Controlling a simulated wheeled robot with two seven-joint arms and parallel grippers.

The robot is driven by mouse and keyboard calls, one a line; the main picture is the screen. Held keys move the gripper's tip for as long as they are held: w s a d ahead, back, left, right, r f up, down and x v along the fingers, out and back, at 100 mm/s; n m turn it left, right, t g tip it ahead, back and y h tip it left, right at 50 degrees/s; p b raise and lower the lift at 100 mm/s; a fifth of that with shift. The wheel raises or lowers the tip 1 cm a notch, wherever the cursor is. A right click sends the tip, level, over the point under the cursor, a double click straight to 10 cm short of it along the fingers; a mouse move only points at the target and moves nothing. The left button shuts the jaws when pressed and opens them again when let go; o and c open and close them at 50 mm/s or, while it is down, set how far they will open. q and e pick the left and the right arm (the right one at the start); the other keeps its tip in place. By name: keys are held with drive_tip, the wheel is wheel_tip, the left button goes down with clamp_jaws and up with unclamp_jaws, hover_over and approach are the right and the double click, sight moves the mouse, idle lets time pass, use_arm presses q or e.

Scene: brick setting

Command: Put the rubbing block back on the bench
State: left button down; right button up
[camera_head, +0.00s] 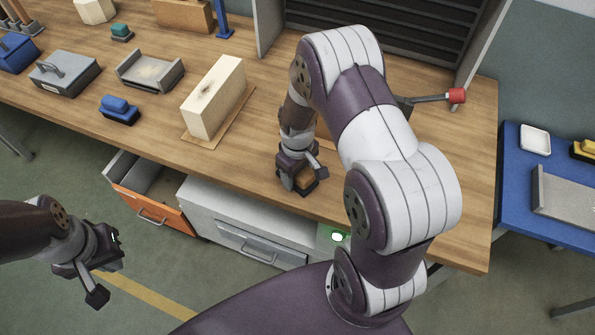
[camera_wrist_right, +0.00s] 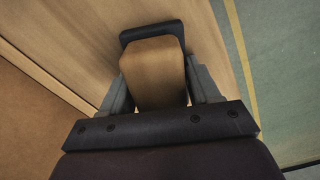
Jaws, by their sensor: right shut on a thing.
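The rubbing block is a tan block with rounded edges; it fills the space between the fingers in the right wrist view (camera_wrist_right: 158,78). My right gripper (camera_head: 303,181) is shut on it, low over the front part of the wooden bench (camera_head: 405,205). In the head view the fingers hide most of the block. I cannot tell whether the block touches the bench top. My left gripper (camera_head: 104,268) is open and empty, in front of the bench and over the floor.
A large pale block (camera_head: 214,98) stands on a brown sheet left of my right gripper. A blue-handled block (camera_head: 119,110), a metal tray (camera_head: 150,72) and a grey box (camera_head: 65,73) are further left. An orange-fronted drawer (camera_head: 150,208) hangs open below. The bench's right front is clear.

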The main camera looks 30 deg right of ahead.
drive_tip(key=o, duration=1)
drive_tip(key=shift+s+f, duration=0.2)
drive_tip(key=shift+d+f, duration=0.15)
drive_tip(key=shift+s, duration=0.1)
drive_tip(key=shift+s+a+f, duration=0.1)
drive_tip(key=shift+s+a, duration=0.05)
drive_tip(key=shift+a, duration=0.05)
drive_tip(key=r, duration=1.3)
drive_tip(key=shift+w+a+r, duration=0.1)
drive_tip(key=shift+w, duration=0.2)
drive_tip(key=s+a+m, duration=0.1)
drive_tip(key=s, duration=0.2)
drive_tip(key=s+a+r+m+t, duration=0.1)
drive_tip(key=s+a, duration=0.1)
drive_tip(key=s+a+r+m, duration=0.1)
drive_tip(key=s+a, duration=0.1)
drive_tip(key=s, duration=0.1)
drive_tip(key=shift+s, duration=0.3)
